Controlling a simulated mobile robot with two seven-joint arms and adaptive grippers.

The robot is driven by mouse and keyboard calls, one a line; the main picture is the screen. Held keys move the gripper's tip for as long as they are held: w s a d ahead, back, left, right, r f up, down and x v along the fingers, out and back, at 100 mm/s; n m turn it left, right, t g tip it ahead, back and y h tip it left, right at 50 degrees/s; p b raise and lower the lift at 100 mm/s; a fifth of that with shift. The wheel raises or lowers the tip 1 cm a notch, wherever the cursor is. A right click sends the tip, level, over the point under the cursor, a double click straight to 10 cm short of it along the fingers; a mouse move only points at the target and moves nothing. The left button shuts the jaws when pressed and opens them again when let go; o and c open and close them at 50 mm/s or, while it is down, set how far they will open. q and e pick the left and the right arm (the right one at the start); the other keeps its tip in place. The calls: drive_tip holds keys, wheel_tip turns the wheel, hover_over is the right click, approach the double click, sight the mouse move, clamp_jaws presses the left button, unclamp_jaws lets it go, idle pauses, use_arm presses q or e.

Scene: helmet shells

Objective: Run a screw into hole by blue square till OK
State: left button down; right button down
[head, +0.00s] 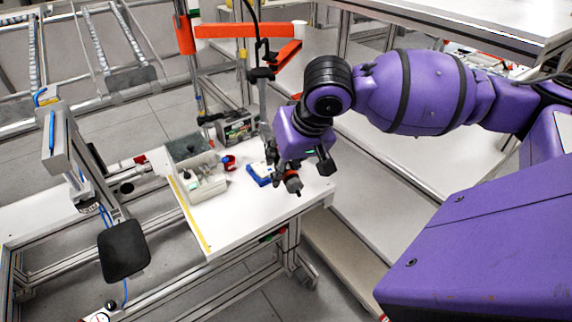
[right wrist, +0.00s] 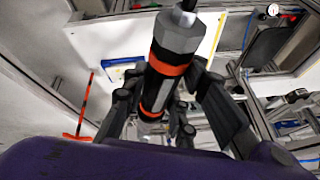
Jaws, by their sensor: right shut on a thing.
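My right gripper (head: 281,172) is over the right part of the white table and is shut on a screwdriver (head: 293,184). In the right wrist view the screwdriver (right wrist: 168,72) is dark grey with orange bands and passes between the fingers (right wrist: 153,112). The screw hole and any screw are too small to make out. My left gripper is not in view.
A light bin (head: 206,189) with small items stands left on the white table (head: 240,226). A small red-and-blue item (head: 229,162) and a boxy device (head: 237,128) are behind. An orange boom (head: 245,31) reaches overhead. The table's front is clear.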

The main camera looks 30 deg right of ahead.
drive_tip(key=shift+n+y, duration=0.3)
drive_tip(key=shift+n, duration=0.3)
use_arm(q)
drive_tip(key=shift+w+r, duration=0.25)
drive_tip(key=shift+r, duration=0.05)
use_arm(e)
drive_tip(key=shift+n+g+y, duration=0.3)
drive_tip(key=shift+n+y, duration=0.2)
drive_tip(key=shift+n, duration=0.9)
